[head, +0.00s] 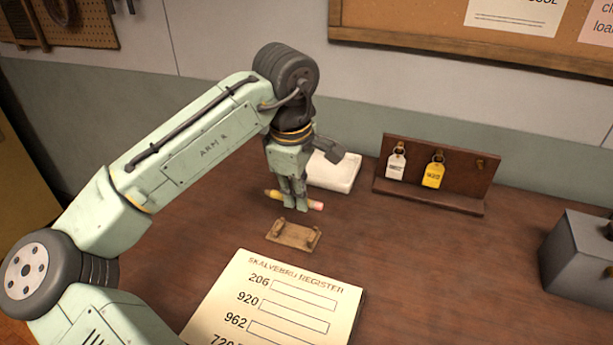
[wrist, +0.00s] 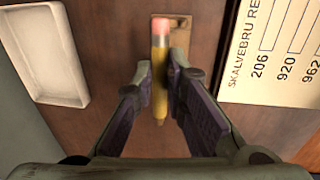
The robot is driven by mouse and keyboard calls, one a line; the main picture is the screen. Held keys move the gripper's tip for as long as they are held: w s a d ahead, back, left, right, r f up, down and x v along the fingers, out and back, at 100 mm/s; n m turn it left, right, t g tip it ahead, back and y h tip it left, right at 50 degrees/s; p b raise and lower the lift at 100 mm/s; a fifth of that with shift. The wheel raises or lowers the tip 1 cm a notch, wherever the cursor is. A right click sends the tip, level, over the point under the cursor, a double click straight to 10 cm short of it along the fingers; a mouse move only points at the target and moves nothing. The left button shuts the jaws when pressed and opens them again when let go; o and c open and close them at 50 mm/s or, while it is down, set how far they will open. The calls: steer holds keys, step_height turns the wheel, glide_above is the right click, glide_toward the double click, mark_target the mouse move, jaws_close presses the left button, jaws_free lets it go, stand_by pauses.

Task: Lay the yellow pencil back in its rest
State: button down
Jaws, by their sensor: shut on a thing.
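My gripper (head: 293,203) is shut on the yellow pencil (head: 314,204) in the head view, with fingers around its middle. The pencil lies roughly level, with its pink eraser end to the right and its tip to the left. In the wrist view my gripper (wrist: 160,80) pinches the pencil (wrist: 160,55) from both sides, eraser end at the top. The wooden rest (head: 292,236) stands on the desk, just in front of the pencil and apart from it in the head view. In the wrist view the rest (wrist: 180,22) is partly hidden behind the pencil.
A register sheet (head: 240,290) lies in front of the rest. A white tray (head: 335,172) stands behind my gripper. A wooden key board (head: 465,185) with white and yellow tags stands at the back right. A grey metal box (head: 580,255) is at the far right.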

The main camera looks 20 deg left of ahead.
steer(key=shift+s+f+b, duration=0.15)
steer(key=shift+f+b, duration=2.85)
steer(key=shift+f, duration=0.8)
steer(key=c, duration=1.5)
jaws_free()
steer(key=shift+c, duration=0.2)
step_height(320, 180, up, 12)
steer(key=s, duration=0.1)
steer(key=shift+s, duration=0.3)
